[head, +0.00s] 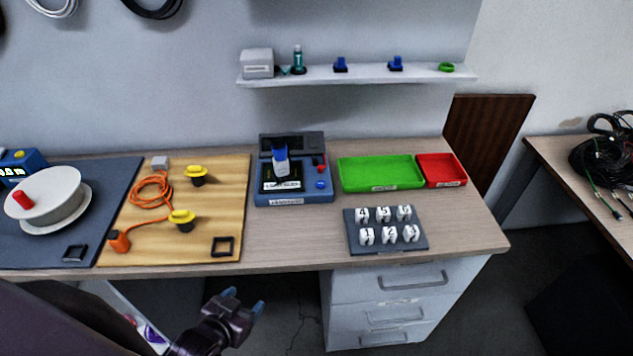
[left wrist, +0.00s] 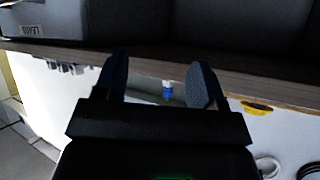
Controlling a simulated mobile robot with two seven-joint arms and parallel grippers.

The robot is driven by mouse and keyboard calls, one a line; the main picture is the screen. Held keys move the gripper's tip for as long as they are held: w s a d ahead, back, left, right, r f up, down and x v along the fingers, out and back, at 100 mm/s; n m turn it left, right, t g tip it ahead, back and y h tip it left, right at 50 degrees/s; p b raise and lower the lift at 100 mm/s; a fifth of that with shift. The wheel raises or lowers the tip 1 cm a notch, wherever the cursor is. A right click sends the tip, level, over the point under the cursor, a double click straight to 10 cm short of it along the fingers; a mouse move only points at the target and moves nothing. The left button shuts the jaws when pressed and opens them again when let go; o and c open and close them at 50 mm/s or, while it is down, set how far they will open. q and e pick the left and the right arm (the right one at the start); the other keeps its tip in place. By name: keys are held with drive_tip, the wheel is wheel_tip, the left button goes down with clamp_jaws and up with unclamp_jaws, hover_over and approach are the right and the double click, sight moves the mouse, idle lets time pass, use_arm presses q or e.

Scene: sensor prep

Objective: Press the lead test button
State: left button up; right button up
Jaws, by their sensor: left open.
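A blue tester (head: 292,195) with a dark lid stands at the middle back of the bench. It has a round blue button (head: 320,184) at its front right and a red part (head: 321,169) above that. A blue and white piece (head: 281,163) stands on it. I cannot read which button is labelled lead test. My left gripper (head: 243,301) is open and empty in front of the bench edge, below and in front of the tester. It also shows in the left wrist view (left wrist: 160,78), fingers apart near the bench edge. My right gripper is not in view.
An orange lead (head: 150,190) and yellow-topped parts (head: 182,218) lie on a wooden mat (head: 225,210). A white reel (head: 45,192) and another blue device (head: 22,162) are at left. Green (head: 380,173) and red trays (head: 441,169) and a numbered block holder (head: 385,243) are at right.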

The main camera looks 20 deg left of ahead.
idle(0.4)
use_arm(q)
clamp_jaws()
idle(1.1)
idle(0.5)
